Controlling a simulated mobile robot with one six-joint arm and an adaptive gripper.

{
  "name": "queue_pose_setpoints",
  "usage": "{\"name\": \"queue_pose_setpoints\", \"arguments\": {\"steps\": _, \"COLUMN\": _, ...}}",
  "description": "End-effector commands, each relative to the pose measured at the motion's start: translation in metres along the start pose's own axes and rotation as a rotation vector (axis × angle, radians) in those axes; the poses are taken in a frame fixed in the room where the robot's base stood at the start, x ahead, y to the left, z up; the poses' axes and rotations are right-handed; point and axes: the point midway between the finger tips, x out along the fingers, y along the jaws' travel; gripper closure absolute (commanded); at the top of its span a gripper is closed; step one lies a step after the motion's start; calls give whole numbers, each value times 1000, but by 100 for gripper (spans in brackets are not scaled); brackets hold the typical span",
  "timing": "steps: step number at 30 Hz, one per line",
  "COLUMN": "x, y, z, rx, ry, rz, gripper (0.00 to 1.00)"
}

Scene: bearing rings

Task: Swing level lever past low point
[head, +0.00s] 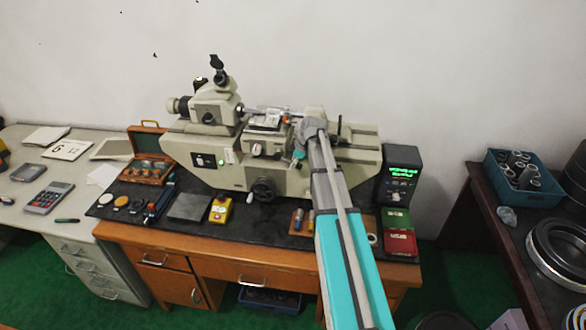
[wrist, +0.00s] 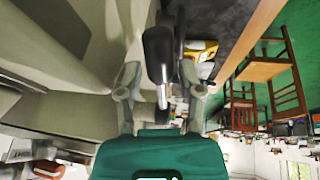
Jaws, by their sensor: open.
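The pale measuring machine (head: 235,175) stands on the desk in the head view. In the wrist view, which is upside down, a lever with a dark rounded grip (wrist: 158,52) and a thin metal end lies between the fingers of my gripper (wrist: 160,78). My gripper is open, with one finger on each side of the lever. A gap shows on the left side; on the right I cannot tell whether finger and lever touch. In the head view my arm reaches the front right of the machine, and its end hides the lever there.
A handwheel (head: 263,189) sits low on the machine's front, left of my arm. A display box (head: 401,174) and green and red boxes (head: 399,243) stand to the right. A yellow item (head: 220,209) and a wooden case (head: 150,168) lie left.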

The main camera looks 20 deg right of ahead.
Motion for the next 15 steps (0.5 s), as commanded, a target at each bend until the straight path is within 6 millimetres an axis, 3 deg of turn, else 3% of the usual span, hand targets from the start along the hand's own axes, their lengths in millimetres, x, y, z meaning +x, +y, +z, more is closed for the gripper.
{"name": "queue_pose_setpoints", "arguments": {"steps": 15, "x": 10, "y": 0, "z": 0, "rx": 0, "ry": 0, "rz": 0, "gripper": 52}}
